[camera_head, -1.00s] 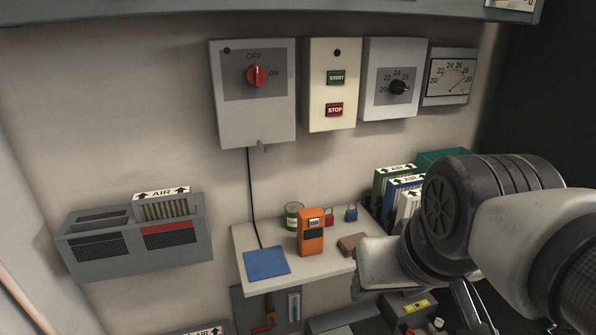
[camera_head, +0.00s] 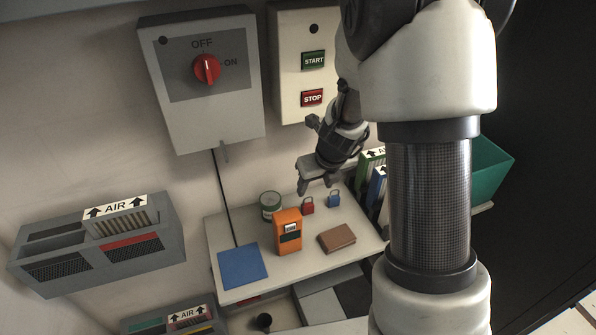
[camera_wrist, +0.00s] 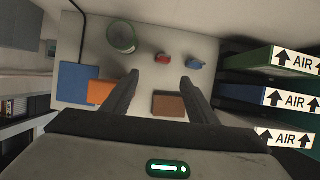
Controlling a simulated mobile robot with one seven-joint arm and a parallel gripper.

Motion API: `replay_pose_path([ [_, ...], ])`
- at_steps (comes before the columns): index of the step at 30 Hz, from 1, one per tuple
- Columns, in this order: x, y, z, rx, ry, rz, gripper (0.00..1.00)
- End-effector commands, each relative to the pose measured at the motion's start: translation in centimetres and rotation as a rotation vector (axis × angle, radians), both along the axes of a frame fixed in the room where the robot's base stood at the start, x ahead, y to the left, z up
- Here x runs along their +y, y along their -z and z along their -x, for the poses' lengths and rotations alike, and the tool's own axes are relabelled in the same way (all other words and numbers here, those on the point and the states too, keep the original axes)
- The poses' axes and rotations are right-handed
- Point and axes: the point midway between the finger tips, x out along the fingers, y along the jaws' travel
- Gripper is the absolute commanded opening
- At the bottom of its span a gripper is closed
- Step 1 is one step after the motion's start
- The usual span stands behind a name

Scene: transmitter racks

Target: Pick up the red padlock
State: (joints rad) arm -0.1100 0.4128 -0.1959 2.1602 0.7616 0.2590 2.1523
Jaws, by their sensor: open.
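The red padlock (camera_head: 307,206) stands on the white shelf (camera_head: 219,270), between a green can and a blue padlock. In the wrist view the red padlock (camera_wrist: 162,58) lies beyond and between my two fingertips. My gripper (camera_head: 317,187) is open and empty, above the shelf and just above the red padlock in the head view. In the wrist view my gripper (camera_wrist: 160,80) shows both fingers spread apart, with nothing between them touching. The blue padlock (camera_head: 334,199) is a little to the right of the red one; it also shows in the wrist view (camera_wrist: 194,64).
The green can (camera_head: 270,206) is left of the red padlock. Air filters (camera_wrist: 290,98) stand at right. A switch box (camera_head: 205,120) hangs above.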

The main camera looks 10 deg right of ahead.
Motion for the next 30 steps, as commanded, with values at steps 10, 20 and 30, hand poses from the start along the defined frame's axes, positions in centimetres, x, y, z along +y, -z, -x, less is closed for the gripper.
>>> replay_pose_path([
  [10, 0.1, 6.2, -2.2, 0.008, 0.032, -0.007, 0.53],
  [20, 0.6, 11.1, -4.4, 0.005, 0.028, -0.006, 0.53],
  [30, 0.3, 14.0, -6.1, 0.006, 0.028, -0.007, 0.53],
])
